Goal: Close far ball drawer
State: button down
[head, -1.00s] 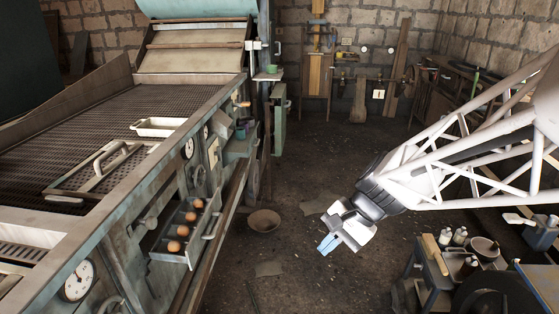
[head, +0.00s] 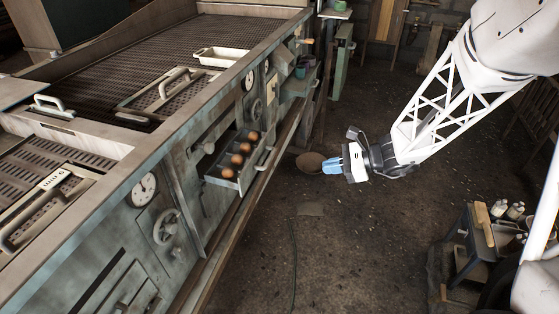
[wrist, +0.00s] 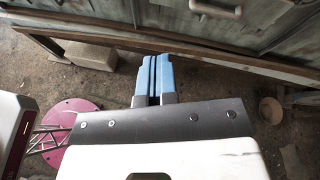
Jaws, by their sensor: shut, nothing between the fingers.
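The far ball drawer (head: 230,177) stands pulled out from the front of the long machine in the head view. It holds several brown balls (head: 245,147) in a row and has a grey handle (head: 265,158) on its front. My gripper (head: 330,166) is to the right of the drawer, apart from it, with its blue fingers pointing left toward it. In the wrist view my gripper's blue fingers (wrist: 154,78) lie close together and hold nothing. A pale handle (wrist: 215,9) shows at the top of the wrist view.
A wooden rail (head: 225,232) runs along the machine's lower front. A bowl (head: 309,161) sits on the floor behind my gripper. A cart (head: 470,245) with bottles stands at the right. The floor between is clear.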

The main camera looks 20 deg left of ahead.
aim_at(233, 154)
jog(key=w+a+f+m+t+y, duration=0.2)
jog(key=w+a+f+m, duration=0.2)
jog(key=w+f, duration=0.3)
jog(key=shift+a+f+m+y, duration=0.3)
jog(key=shift+m, duration=0.1)
jog(key=shift+a, duration=0.1)
jog(key=a+f, duration=0.2)
jog(key=a, duration=1.1)
jog(key=shift+a+f, duration=0.25)
jog(key=shift+f, duration=0.1)
jog(key=shift+a, duration=0.1)
jog(key=a, duration=1.5)
jog(key=shift+a, duration=0.1)
jog(key=shift+a+r, duration=0.1)
jog(key=shift+a, duration=0.2)
